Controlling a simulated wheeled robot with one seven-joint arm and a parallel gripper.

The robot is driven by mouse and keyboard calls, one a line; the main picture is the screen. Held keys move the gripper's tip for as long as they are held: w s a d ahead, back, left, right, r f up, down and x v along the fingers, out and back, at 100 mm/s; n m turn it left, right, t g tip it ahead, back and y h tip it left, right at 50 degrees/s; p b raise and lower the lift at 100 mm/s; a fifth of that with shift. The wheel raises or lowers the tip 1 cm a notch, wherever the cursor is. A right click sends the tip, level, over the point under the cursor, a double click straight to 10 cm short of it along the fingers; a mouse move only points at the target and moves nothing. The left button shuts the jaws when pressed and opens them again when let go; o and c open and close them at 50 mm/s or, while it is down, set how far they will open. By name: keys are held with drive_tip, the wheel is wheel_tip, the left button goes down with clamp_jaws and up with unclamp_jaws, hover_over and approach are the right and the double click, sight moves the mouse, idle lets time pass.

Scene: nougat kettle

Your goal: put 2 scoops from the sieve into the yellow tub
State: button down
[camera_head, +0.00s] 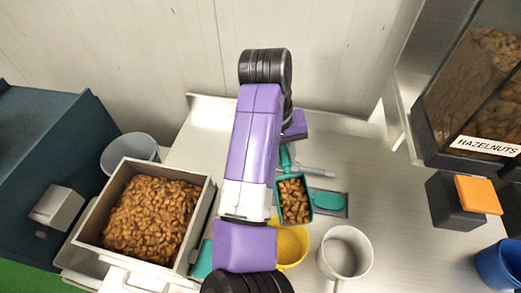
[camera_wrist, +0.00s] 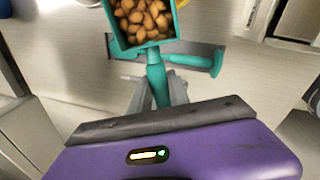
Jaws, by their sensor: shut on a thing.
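My gripper (camera_wrist: 158,95) is shut on the handle of a teal scoop (camera_wrist: 157,75). The scoop's square bowl holds brown nuts (camera_head: 293,199) and looks about level. In the head view the bowl is at the far edge of the yellow tub (camera_head: 293,247), which is partly hidden behind my arm. The tub's inside shows no nuts in the visible part. A sliver of its rim shows at the top of the wrist view (camera_wrist: 183,4). The square, pale-walled container at left, likely the sieve (camera_head: 208,205), is heaped with the same brown nuts.
A grey cup (camera_head: 346,252) stands right of the tub. Another teal tool (camera_head: 326,200) lies on a grey plate. A bucket (camera_head: 128,150) stands behind the sieve. At right are a hazelnut bin (camera_head: 485,144), a black block with an orange top (camera_head: 478,195) and a blue cup (camera_head: 500,265).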

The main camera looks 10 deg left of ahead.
sight(286, 190)
drive_tip(key=shift+d+m, duration=0.2)
drive_tip(key=shift+m, duration=0.7)
wheel_tip(286, 190, down, 3)
drive_tip(key=t+b, duration=0.1)
drive_tip(key=b, duration=0.4)
drive_tip(key=shift+s+r, duration=0.1)
drive_tip(key=shift+s, duration=0.05)
drive_tip(key=t+b, duration=0.1)
drive_tip(key=s+r+t+b, duration=0.1)
drive_tip(key=b, duration=0.1)
drive_tip(key=shift+d+r, duration=0.1)
drive_tip(key=s+r+t+b, duration=0.4)
drive_tip(key=s+r+m+t+b, duration=0.1)
drive_tip(key=r+t+b, duration=0.1)
drive_tip(key=shift+s+d+y, duration=0.4)
drive_tip(key=shift+s+d+r+t+b, duration=0.1)
drive_tip(key=shift+s+r+t+b, duration=0.35)
drive_tip(key=shift+s+r+t, duration=0.3)
drive_tip(key=shift+w, duration=0.1)
drive_tip(key=shift+r, duration=0.1)
